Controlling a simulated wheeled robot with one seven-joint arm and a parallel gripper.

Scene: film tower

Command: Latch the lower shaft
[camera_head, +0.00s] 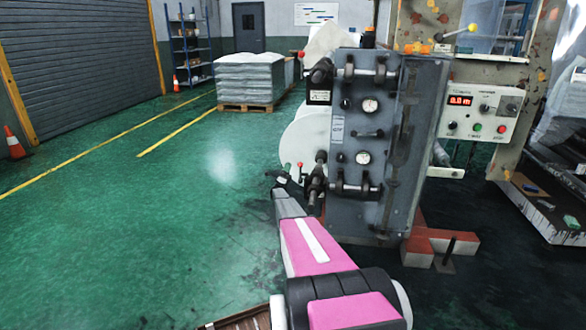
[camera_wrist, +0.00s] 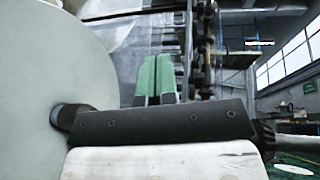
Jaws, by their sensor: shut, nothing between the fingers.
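The lower shaft (camera_head: 318,180) is a dark fitting on the left side of the grey machine panel (camera_head: 345,215). A small red ball knob (camera_head: 300,166) stands beside it at its upper left. My gripper (camera_head: 287,168) reaches up from below, and its green fingertips are just left of the red knob. In the head view I cannot tell whether they touch it. In the wrist view my gripper (camera_wrist: 155,78) shows its two green fingers side by side, shut and empty. The knob cannot be made out clearly in the wrist view.
A large white roll (camera_wrist: 50,75) is close at the left of the wrist view. The upper shaft (camera_head: 320,72), with its own red knob (camera_head: 300,54), sits above. A control box (camera_head: 480,112) is at the right. The green floor (camera_head: 150,210) at left is clear.

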